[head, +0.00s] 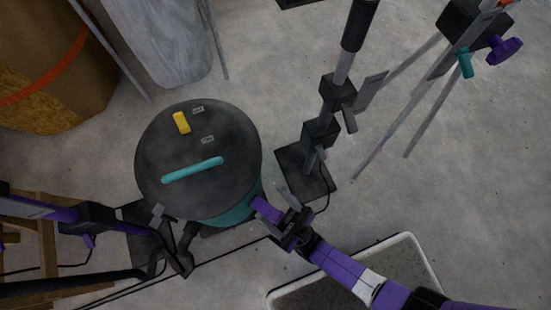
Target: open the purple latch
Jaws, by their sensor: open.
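A round drum has a dark lid (200,150) and a teal body (236,213). A purple latch-like piece (265,208) projects from the drum's right lower side, just below the lid rim. My gripper (272,213) is open at that piece, reaching in from the lower right on my purple arm. Its fingers lie on either side of the purple piece in the picture. I cannot tell whether they touch it. The lid carries a teal bar handle (193,170) and a yellow block (181,122).
A black stand with a pole (318,135) stands right of the drum. A tripod with a purple knob (504,50) is at the upper right. Another purple-and-black device (88,217) is at the lower left. A pale-rimmed tray (412,243) lies under my arm. Open floor is at right.

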